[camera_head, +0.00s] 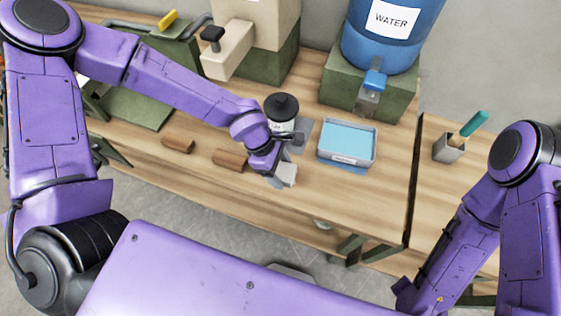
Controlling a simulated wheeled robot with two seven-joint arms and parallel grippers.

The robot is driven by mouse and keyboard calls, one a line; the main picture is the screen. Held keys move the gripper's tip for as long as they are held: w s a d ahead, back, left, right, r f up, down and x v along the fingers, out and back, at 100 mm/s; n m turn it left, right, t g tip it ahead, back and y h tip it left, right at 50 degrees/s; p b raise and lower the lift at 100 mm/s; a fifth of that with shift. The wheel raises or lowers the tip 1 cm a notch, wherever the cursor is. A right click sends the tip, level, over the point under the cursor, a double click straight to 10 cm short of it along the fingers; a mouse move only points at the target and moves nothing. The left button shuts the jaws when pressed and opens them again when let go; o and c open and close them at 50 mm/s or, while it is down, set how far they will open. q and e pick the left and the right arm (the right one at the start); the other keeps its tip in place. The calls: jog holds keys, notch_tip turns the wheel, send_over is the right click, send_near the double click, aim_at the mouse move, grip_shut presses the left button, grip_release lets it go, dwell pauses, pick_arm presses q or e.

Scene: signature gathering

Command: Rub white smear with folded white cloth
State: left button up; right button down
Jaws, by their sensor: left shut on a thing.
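The folded white cloth (287,175) is at the front part of the wooden workbench (370,205), near its front edge. My left gripper (279,171) is shut on the cloth from above. I cannot tell whether the cloth presses on the wood or is slightly above it. I cannot make out the white smear; the gripper and cloth may hide it. My right arm reaches down at the right, and its gripper is out of view.
A dark-lidded jar (281,107) stands just behind my left wrist. A tray of blue liquid (347,142) is to the right. Brown blocks (228,159) lie left. A blue water barrel (393,35) stands behind. A metal holder (449,147) stands right. Front-right bench is clear.

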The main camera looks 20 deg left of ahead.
pick_arm(q)
jog(key=shift+r, duration=1.35)
jog(key=shift+w+f, duration=0.1)
